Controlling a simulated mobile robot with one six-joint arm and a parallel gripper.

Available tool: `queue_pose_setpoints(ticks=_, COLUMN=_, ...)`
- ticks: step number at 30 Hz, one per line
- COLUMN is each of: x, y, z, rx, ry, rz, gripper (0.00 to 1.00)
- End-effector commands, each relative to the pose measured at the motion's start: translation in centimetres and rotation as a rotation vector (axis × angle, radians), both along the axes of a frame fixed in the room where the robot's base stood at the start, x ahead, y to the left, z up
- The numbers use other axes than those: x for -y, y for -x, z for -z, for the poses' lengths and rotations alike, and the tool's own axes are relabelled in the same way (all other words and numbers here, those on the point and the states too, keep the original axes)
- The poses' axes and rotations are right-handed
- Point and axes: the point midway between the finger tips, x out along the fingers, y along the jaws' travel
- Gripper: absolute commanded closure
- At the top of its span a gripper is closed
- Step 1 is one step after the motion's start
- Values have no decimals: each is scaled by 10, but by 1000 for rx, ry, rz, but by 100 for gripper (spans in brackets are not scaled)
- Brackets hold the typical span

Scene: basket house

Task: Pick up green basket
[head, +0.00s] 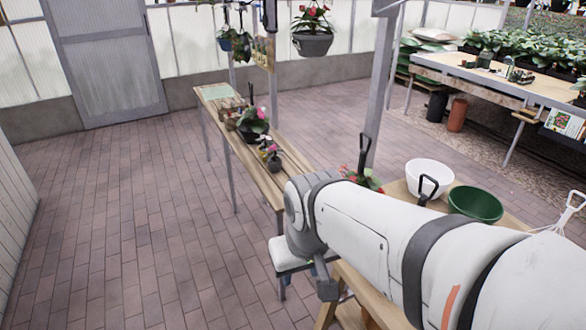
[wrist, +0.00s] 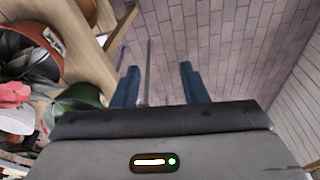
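The green basket (head: 475,204) is a dark green round tub. In the head view it stands on a wooden table at the right, just right of a white tub and behind my arm. My gripper (wrist: 160,85) shows in the wrist view as two blue fingers set apart, with nothing between them but brick floor. In the head view it is mostly hidden by my arm, left of the table and apart from the basket. A dark green rounded thing shows left of the fingers in the wrist view; I cannot tell whether it is the basket.
A white tub (head: 429,174) with a black-handled tool stands beside the basket. A long wooden bench (head: 235,128) with potted plants runs behind my gripper. A grey post (head: 378,90) rises behind the table. The brick floor (head: 120,220) at the left is clear.

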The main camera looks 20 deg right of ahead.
Motion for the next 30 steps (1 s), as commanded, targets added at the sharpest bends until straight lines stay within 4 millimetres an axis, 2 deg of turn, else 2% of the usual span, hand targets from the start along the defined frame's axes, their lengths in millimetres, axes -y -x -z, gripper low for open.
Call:
queue_pose_setpoints(ticks=12, x=0, y=0, z=0, rx=-1, ry=1, rz=-1, gripper=60)
queue_pose_setpoints(ticks=17, x=8, y=-3, z=-1, rx=-47, ry=50, rz=-39, gripper=60)
queue_pose_setpoints(ticks=23, x=46, y=-17, z=-1, rx=-224, ry=239, rz=-189, gripper=60)
queue_pose_setpoints(ticks=30, x=99, y=-47, z=-8, rx=-492, ry=512, rz=-420, gripper=60)
